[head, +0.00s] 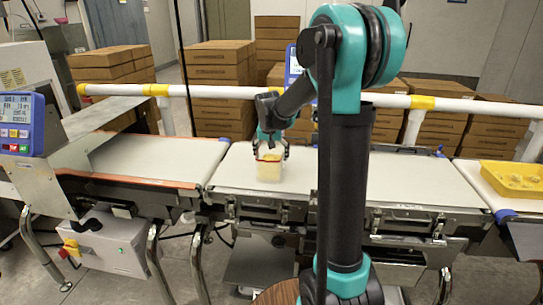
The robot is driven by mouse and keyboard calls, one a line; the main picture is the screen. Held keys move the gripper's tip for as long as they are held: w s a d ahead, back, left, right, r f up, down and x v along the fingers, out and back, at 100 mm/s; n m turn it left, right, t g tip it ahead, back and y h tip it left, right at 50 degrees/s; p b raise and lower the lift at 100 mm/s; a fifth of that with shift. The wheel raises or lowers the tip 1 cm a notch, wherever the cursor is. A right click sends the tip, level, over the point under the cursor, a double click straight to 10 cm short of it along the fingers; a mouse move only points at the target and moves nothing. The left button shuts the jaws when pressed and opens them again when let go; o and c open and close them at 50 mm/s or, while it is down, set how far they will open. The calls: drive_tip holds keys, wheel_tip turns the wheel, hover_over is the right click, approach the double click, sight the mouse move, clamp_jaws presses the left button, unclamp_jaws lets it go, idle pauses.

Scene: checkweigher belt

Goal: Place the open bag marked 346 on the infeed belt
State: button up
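A small clear bag with pale yellow contents and a red line near its top (270,172) is upright at the left part of the middle belt (350,183). Its number is too small to read. My gripper (271,155) points down over the bag, with one finger at each side of its upper part. I cannot tell whether the fingers press on it, or whether its bottom touches the belt. The left belt (150,158), with orange edges, ends just left of the bag and looks empty. My arm hides part of the middle belt.
A metal hood (100,120) and a blue display unit (22,124) stand at the left belt. A yellow tray (515,178) sits on the right belt. A white and yellow rail (220,92) runs behind the belts, before stacked brown boxes (215,65).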

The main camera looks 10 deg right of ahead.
drive_tip(key=shift+o, duration=1)
drive_tip(key=v, duration=1.2)
drive_tip(key=shift+r, duration=0.15)
